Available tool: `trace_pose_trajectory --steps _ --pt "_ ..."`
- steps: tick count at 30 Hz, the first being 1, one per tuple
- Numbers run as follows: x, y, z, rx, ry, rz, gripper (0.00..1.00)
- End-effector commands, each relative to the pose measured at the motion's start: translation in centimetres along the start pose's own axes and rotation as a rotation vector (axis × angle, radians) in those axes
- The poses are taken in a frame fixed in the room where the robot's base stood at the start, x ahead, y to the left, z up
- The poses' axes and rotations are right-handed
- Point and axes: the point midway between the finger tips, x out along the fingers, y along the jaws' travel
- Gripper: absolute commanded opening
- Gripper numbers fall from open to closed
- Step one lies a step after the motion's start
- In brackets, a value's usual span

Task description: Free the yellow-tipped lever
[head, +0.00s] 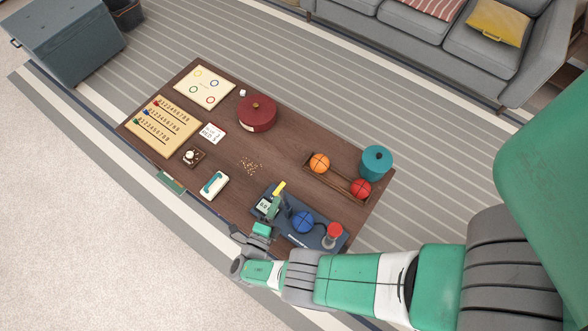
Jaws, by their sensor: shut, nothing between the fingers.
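The yellow-tipped lever (279,188) stands on a dark blue base (318,239) at the front edge of the table. A blue ball (303,222) and a red-topped clear jar (332,235) are on the same base, to the right of the lever. A small panel with dark marks (265,205) is just left of the lever. My gripper (272,214) is shut and empty, close in front of the lever's lower part. I cannot tell whether it touches the lever. My gripper and wrist hide part of the base's front.
The brown table (225,165) also bears a red lidded pot (257,113), a tray (340,178) with orange and red balls, a teal pot (376,162), number boards (163,127) and a teal-handled white block (214,186). The table's middle is mostly clear, with scattered crumbs.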

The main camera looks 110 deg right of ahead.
Motion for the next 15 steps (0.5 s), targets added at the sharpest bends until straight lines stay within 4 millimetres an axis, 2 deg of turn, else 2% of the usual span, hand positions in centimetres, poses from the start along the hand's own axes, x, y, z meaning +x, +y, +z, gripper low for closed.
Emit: trace_pose_trajectory --steps 3,6,10,15 --pt "-2.4 -0.2 -0.1 -0.002 0.002 0.000 0.00" --pt "-3.9 -0.4 -0.2 -0.003 0.006 -0.001 0.00" --pt "-5.0 -0.5 -0.3 -0.004 0.012 -0.001 0.00" --pt "-5.4 -0.5 -0.4 -0.005 0.015 -0.001 0.00"
